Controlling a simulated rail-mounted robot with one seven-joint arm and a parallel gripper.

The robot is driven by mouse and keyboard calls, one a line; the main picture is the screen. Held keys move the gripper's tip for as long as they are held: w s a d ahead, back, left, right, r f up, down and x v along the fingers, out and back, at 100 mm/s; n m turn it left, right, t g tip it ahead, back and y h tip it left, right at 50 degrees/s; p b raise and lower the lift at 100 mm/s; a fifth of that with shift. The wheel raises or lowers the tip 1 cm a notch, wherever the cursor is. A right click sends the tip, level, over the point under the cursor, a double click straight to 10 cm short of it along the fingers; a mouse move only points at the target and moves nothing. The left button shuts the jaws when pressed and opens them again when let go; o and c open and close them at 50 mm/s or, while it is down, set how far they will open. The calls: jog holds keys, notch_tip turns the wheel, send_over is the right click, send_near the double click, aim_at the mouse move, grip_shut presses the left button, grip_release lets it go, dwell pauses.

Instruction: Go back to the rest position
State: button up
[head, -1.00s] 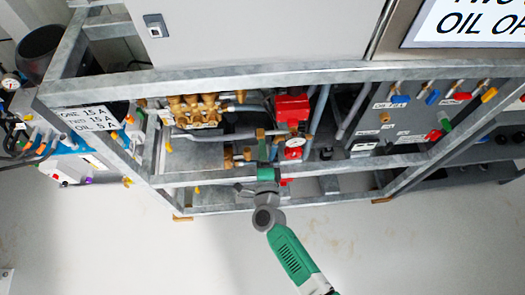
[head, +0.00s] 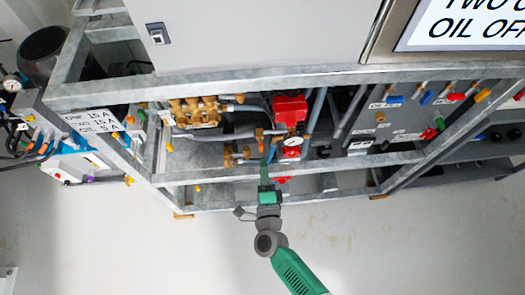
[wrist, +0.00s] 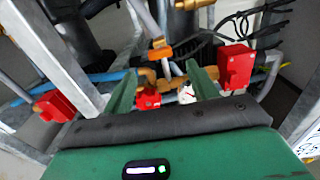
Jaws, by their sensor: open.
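My gripper (head: 266,162) is at the lower rail of the pump frame (head: 300,172) in the head view, its green fingers pointing into the frame. In the wrist view my gripper (wrist: 160,68) has its two green fingers spread apart with nothing held between them. Beyond and between the fingers are an orange handle (wrist: 158,51), brass pipework and a red part (wrist: 148,97). The orange handle also shows in the head view (head: 259,133), just above the fingertips.
A brass pump (head: 195,111) and a red box (head: 290,108) with a gauge (head: 292,141) sit inside the frame. A panel with coloured valves (head: 400,115) is on the right. In the wrist view, a frame post (wrist: 62,50) stands close on the left. The floor below is clear.

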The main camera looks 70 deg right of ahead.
jog(key=shift+s+a, duration=0.15)
jog(key=shift+a, duration=0.1)
dwell(0.4)
